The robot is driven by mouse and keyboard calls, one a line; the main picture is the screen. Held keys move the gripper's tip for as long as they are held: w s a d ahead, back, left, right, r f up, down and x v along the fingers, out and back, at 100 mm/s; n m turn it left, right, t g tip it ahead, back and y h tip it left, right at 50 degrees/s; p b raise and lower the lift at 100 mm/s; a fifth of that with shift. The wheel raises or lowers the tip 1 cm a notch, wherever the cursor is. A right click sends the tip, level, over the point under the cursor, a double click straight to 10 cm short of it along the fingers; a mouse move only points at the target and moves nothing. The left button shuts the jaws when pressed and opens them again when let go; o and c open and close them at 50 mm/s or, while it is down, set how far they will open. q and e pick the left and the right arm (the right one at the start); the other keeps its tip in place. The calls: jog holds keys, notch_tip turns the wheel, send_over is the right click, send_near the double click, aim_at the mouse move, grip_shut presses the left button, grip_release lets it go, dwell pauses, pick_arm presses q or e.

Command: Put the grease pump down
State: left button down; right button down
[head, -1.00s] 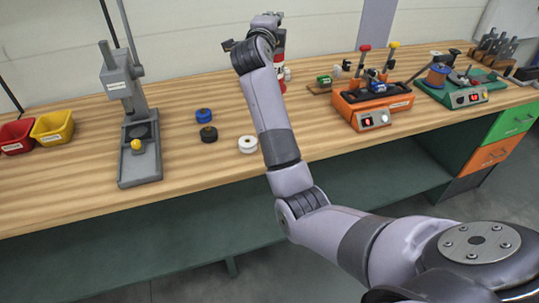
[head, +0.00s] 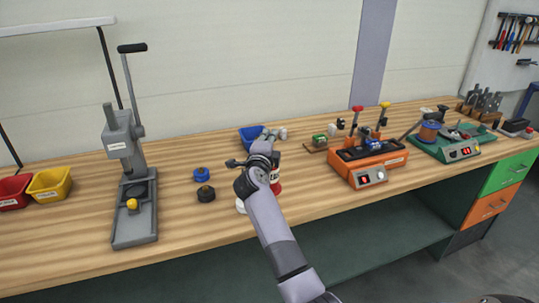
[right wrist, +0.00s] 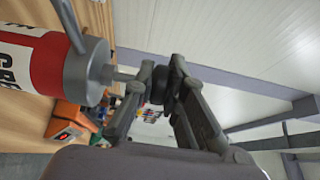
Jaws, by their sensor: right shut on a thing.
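The grease pump (head: 275,182) is a red and white cylinder, mostly hidden behind my right arm in the head view. In the right wrist view its labelled body (right wrist: 45,65) fills the left side, with a grey cap and a thin rod reaching toward the fingers. My right gripper (head: 262,162) is shut on the pump at its top end; its fingers also show in the right wrist view (right wrist: 158,85). The pump is over the middle of the workbench (head: 90,235). I cannot tell whether its base touches the wood. My left gripper is out of view.
A blue bin (head: 249,138) stands behind the gripper. Blue (head: 201,174), black (head: 206,194) and white (head: 240,206) round parts lie left of it. A grey lever press (head: 130,195) stands farther left, an orange machine (head: 368,168) to the right. Bare wood lies between pump and orange machine.

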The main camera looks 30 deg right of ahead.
notch_tip(320, 180, down, 4)
jog(key=shift+r, duration=0.1)
jog(key=shift+f+b, duration=0.3)
jog(key=shift+f, duration=0.1)
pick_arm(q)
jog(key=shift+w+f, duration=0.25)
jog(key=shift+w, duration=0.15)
pick_arm(e)
jog(key=shift+f, duration=0.2)
jog(key=c, duration=2)
grip_release()
jog(key=shift+f, duration=0.25)
jog(key=shift+c, duration=0.2)
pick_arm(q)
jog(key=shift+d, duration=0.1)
pick_arm(e)
jog(key=o, duration=0.4)
jog(key=shift+s, duration=0.1)
jog(key=shift+r, duration=0.15)
